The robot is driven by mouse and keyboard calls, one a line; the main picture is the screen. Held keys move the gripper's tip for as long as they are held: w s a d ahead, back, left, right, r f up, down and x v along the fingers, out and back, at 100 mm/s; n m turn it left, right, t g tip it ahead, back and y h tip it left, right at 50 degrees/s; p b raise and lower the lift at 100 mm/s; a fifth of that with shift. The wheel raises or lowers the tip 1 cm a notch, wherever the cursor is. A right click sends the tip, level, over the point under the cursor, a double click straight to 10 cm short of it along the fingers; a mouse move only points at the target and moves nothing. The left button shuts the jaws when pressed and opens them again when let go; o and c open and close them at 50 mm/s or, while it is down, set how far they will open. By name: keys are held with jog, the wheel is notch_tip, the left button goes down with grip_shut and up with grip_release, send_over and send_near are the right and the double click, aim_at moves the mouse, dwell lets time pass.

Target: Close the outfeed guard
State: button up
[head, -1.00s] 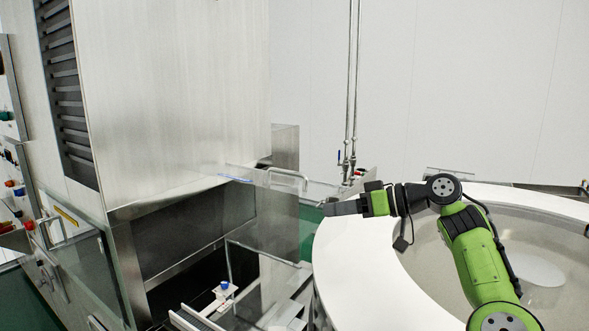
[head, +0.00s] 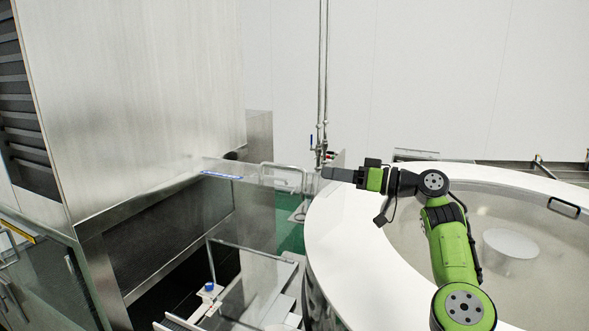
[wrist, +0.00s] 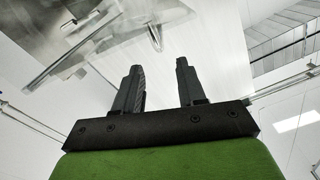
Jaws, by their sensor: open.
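A clear guard panel (head: 240,177) with a blue strip on its top edge stands out from the washer's opening in the head view, swung open toward the round table. A metal bar handle (head: 288,168) is at its right end. A second clear panel (head: 55,270) with a yellow strip is at the far left; no readable label tells which is the outfeed guard. My gripper (head: 324,173) points left, level with the handle and a little right of it, apart in the picture. In the wrist view my gripper (wrist: 158,72) is open with nothing between its fingers.
The round table's white rim (head: 335,245) lies beneath and in front of my arm. The steel washer housing (head: 140,100) fills the left. Vertical pipes (head: 322,80) stand behind the handle. A conveyor part with a blue knob (head: 209,288) sits low at the opening.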

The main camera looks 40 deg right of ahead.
aim_at(295, 168)
jog(key=p+x, duration=0.1)
jog(key=x, duration=0.8)
jog(key=shift+w+a+r, duration=0.1)
jog(key=shift+w+a, duration=0.1)
jog(key=shift+w, duration=0.05)
jog(key=shift+w+a, duration=0.2)
jog(key=shift+w, duration=0.2)
grip_shut()
